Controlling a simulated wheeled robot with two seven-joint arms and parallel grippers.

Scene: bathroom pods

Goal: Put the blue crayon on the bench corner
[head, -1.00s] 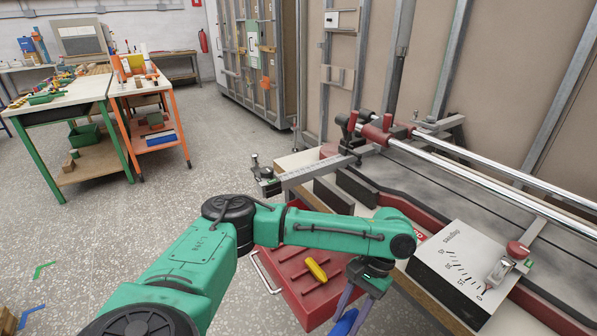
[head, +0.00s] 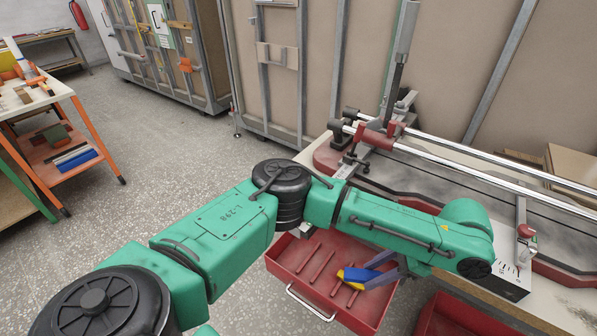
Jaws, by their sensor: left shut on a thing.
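My left gripper (head: 384,267) reaches in from the left above an open red drawer (head: 312,254) under the bench. Its fingers are shut on the blue crayon (head: 372,279), partly hidden by the fingers. In the picture the blue crayon overlaps a yellow piece (head: 346,275) in the drawer; I cannot tell whether they touch. The bench (head: 483,290) carries a large cutting machine with two steel rails (head: 470,170). The bench's near left corner is mostly hidden behind my left arm. My right gripper is not in view.
A second red drawer or bin (head: 455,318) is at the bottom right. An orange-legged table (head: 50,105) with tools stands at the left. A tall panelled cabinet (head: 160,45) stands at the back. The floor between is clear.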

